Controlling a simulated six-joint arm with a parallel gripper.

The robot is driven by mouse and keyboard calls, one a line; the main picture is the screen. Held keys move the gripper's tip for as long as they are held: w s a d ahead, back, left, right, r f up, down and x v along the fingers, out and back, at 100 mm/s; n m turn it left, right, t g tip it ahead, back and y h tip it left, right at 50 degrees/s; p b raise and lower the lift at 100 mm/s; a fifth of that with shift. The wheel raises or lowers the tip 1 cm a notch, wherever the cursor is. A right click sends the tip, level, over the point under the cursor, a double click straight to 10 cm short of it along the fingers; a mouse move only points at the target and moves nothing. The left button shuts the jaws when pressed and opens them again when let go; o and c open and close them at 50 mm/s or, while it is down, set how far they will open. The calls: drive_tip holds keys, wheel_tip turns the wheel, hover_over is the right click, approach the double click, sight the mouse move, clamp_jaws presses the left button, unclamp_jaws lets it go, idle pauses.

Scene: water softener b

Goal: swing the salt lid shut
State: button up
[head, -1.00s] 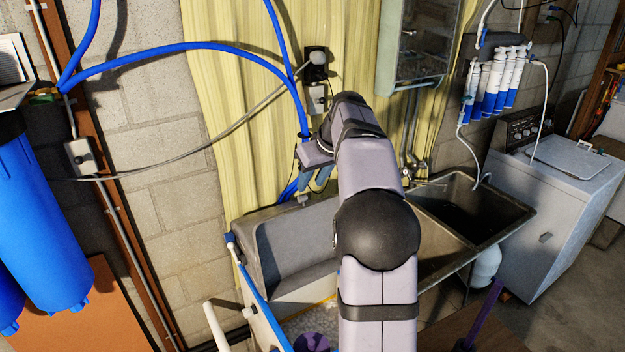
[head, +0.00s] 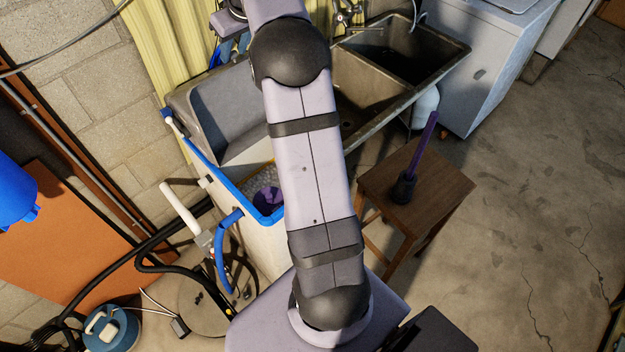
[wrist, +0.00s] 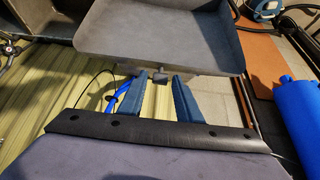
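The grey salt lid (head: 215,115) stands raised at the back of the white softener cabinet (head: 265,240), leaning toward the yellow wall sheeting. The blue-rimmed opening below shows pale salt and a purple object (head: 268,198), partly hidden by my arm. My gripper (head: 232,45) is beyond the lid's upper edge, on the wall side, at the top of the head view. In the wrist view, my gripper (wrist: 160,80) has its two blue fingers spread with nothing between them. Their tips are near the edge of the lid (wrist: 160,40); whether they touch cannot be told.
A double sink (head: 395,70) stands right of the lid. A wooden stool (head: 430,190) with a purple-handled plunger (head: 412,175) is right of my arm. White and blue pipes (head: 180,207) and black hoses are left of the cabinet. Open floor lies at right.

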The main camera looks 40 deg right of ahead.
drive_tip(key=shift+w+f, duration=0.25)
drive_tip(key=shift+f, duration=0.05)
drive_tip(key=shift+c, duration=0.9)
drive_tip(key=c, duration=0.5)
drive_tip(key=shift+s+f+b, duration=0.2)
drive_tip(key=shift+s+b, duration=0.25)
drive_tip(key=shift+b, duration=0.35)
drive_tip(key=shift+s+f+b, duration=0.2)
drive_tip(key=shift+s+b, duration=1)
drive_tip(key=shift+s, duration=0.1)
drive_tip(key=shift+s+f+b, duration=0.15)
drive_tip(key=shift+s+b, duration=1)
drive_tip(key=shift+s, duration=0.2)
drive_tip(key=shift+s+f+b, duration=0.2)
drive_tip(key=shift+s+b, duration=1)
drive_tip(key=shift+s, duration=0.1)
